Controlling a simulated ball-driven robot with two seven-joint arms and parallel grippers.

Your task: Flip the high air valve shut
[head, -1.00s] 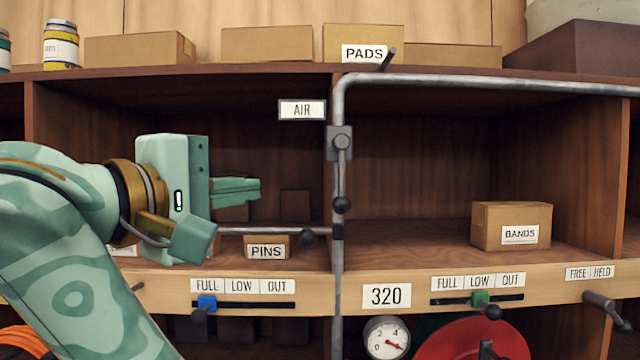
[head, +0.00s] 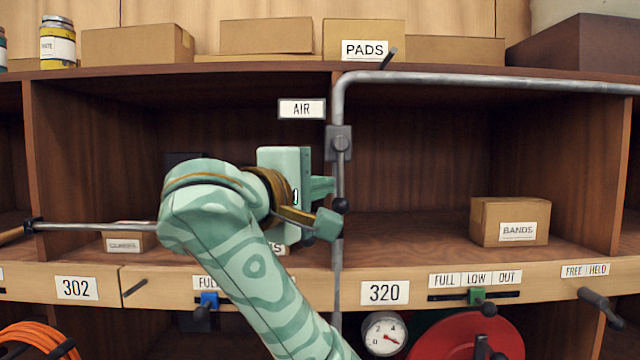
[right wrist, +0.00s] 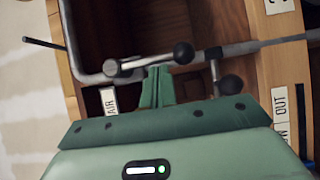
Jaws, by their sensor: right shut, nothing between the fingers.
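The air valve (head: 340,143) is a grey block on the vertical pipe, just below and right of the AIR sign (head: 302,109). Its lever hangs straight down along the pipe to a black ball knob (head: 340,205). In the right wrist view the lever and its knob (right wrist: 183,53) lie across the fingertips. My right gripper (head: 326,187) is shut and empty, its fingers level and just left of the lever, a little above the knob. In the wrist view the fingertips (right wrist: 158,72) are close to the lever; I cannot tell whether they touch. My left gripper is out of view.
The grey pipe (head: 480,84) bends along the shelf's top edge. A second black knob (right wrist: 230,84) stands beside the pipe in the wrist view. A BANDS box (head: 510,221) sits in the right compartment, which is otherwise open. Sliders and a gauge (head: 384,334) lie below.

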